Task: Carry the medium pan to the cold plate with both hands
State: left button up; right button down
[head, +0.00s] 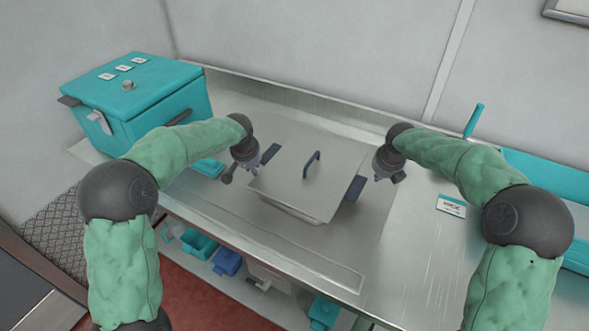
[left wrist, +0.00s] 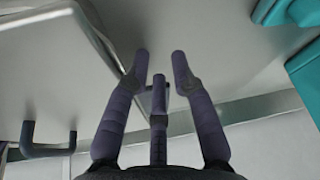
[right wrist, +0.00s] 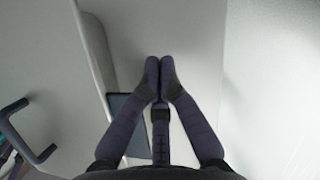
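The medium pan (head: 289,208) is a grey rectangular pan on the steel counter, covered by a flat lid (head: 290,170) with a dark arched handle (head: 312,165). It has dark side handles at left (head: 270,153) and right (head: 355,188). My left gripper (head: 246,158) is near the left side handle; in the left wrist view its fingertips (left wrist: 159,62) are apart. My right gripper (head: 387,170) is just beyond the right side handle, apart from it; in the right wrist view its fingertips (right wrist: 159,66) meet with nothing visible between them. I cannot tell which surface is the cold plate.
A teal lidded box (head: 140,95) stands at the back left of the counter. A small card (head: 451,205) lies on the counter's right part, with teal containers (head: 548,178) beyond. The counter (head: 400,265) front right is clear. Bins (head: 228,262) stand on a shelf below.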

jog(key=c, duration=1.5)
grip_release()
jog(key=shift+d, duration=0.1)
pick_arm(q)
jog(key=shift+a+r, duration=0.1)
pick_arm(e)
jog(key=shift+r, duration=0.2)
pick_arm(q)
jog(key=v, duration=1.1)
jog(key=shift+r, duration=0.4)
pick_arm(e)
jog(key=v, duration=1.1)
jog(key=shift+r, duration=0.35)
pick_arm(q)
jog(key=shift+s, duration=0.15)
pick_arm(e)
jog(key=shift+s, duration=0.15)
